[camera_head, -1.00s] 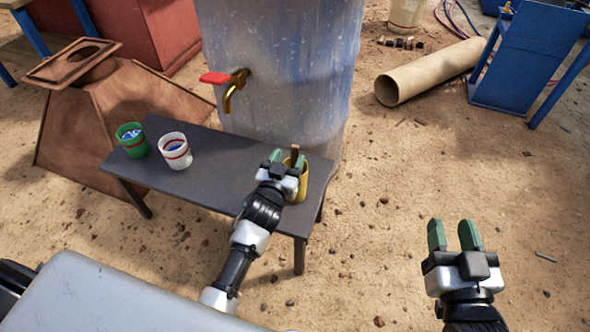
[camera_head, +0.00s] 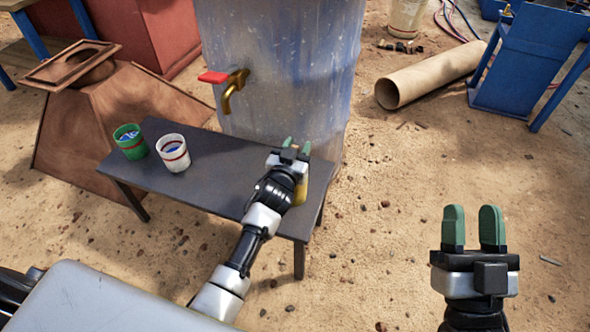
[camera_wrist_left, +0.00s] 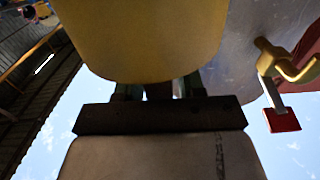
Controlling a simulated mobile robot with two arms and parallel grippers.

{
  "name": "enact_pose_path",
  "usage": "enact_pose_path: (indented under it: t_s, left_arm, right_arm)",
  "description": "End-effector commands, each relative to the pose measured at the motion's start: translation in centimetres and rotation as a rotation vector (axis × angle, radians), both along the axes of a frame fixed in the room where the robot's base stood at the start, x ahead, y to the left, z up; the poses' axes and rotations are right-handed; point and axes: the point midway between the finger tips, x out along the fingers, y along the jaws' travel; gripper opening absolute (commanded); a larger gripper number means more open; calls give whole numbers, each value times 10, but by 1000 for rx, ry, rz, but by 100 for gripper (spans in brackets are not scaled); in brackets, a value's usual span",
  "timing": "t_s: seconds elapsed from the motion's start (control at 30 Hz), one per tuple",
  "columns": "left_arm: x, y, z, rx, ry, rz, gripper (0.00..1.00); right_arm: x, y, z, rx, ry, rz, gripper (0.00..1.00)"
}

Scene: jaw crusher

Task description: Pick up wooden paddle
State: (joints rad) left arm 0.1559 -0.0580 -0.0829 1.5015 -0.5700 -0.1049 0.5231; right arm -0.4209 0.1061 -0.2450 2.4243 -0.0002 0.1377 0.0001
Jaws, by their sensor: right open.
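The wooden paddle (camera_wrist_left: 159,91) shows only as a dark brown strip between the green fingers in the left wrist view, below the yellow cup's edge. In the head view it is almost wholly hidden by my left gripper. The yellow cup (camera_head: 301,194) stands at the right end of the dark bench, mostly covered by my left wrist. My left gripper (camera_head: 297,149) is over the cup, with its fingers either side of the paddle; I cannot tell whether they press on it. My right gripper (camera_head: 472,228) is open and empty above the sand at the right.
A green cup (camera_head: 131,142) and a white cup (camera_head: 173,153) stand at the left of the bench (camera_head: 215,175). A large bluish barrel (camera_head: 285,75) with a red-handled tap (camera_head: 232,88) stands right behind. A cardboard tube (camera_head: 430,75) lies on open sand at the right.

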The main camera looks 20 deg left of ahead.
Motion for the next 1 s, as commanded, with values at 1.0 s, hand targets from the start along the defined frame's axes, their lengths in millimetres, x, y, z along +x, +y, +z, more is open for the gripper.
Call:
enact_pose_path:
  t_s: [1.0]
  left_arm:
    - [0,0,34,1,-2,0,0]
  right_arm:
    - [15,-4,-37,-96,344,-22,43]
